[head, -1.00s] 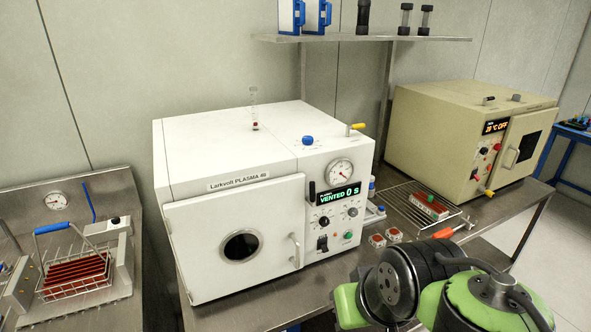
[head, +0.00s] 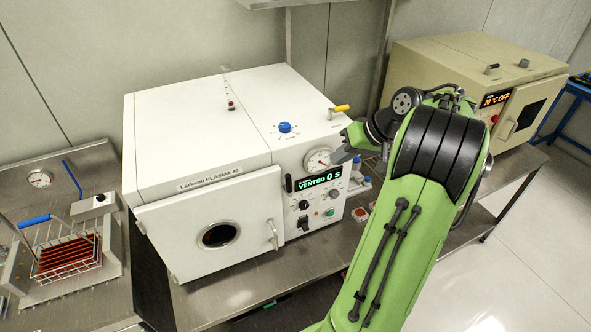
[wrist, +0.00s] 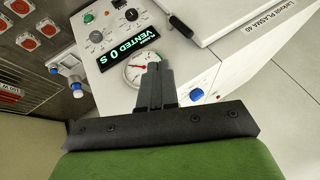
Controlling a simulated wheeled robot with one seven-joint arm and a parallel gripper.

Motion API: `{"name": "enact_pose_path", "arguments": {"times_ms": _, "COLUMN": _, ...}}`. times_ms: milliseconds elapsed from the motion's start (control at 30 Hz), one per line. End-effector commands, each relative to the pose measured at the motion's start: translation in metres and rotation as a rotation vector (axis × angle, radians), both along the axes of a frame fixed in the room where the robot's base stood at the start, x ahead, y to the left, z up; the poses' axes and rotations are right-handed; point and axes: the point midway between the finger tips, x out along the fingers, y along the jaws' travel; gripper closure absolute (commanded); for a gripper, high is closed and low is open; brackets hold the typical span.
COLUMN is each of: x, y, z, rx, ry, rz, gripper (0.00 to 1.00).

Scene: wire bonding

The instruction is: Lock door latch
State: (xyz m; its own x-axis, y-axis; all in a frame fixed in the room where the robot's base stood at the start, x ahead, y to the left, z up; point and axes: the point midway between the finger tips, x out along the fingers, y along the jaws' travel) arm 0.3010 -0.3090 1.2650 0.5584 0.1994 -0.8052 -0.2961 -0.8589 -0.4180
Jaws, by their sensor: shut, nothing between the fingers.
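The white plasma unit (head: 200,130) has a front door (head: 165,235) with a round dark window and a pale handle (head: 272,235). I cannot tell whether the door sits fully flush. A black latch lever (head: 288,184) stands roughly upright between door and control panel, left of the green "VENTED 0 S" display (head: 319,179). The lever also shows at the top of the wrist view (wrist: 182,25). My gripper (head: 338,157) is in front of the pressure gauge (head: 317,159), right of and above the lever. Its fingers (wrist: 154,70) are shut and empty, apart from the lever.
A blue knob (head: 285,127) and yellow-handled valve (head: 341,108) rise from the unit's top near my gripper. A beige oven (head: 450,65) stands at right. A wire basket (head: 68,255) is at left. A shelf (head: 265,3) hangs behind.

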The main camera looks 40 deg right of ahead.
Motion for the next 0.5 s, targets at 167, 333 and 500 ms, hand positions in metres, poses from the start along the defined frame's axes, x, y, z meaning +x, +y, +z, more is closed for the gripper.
{"name": "enact_pose_path", "arguments": {"times_ms": 167, "x": 0.008, "y": 0.004, "z": -0.012, "rx": 0.003, "ry": 0.000, "rz": 0.002, "gripper": 1.00}}
{"name": "enact_pose_path", "arguments": {"times_ms": 333, "x": 0.027, "y": 0.011, "z": -0.042, "rx": 0.004, "ry": 0.002, "rz": 0.003, "gripper": 1.00}}
{"name": "enact_pose_path", "arguments": {"times_ms": 500, "x": 0.048, "y": 0.019, "z": -0.072, "rx": 0.004, "ry": 0.003, "rz": 0.003, "gripper": 1.00}}
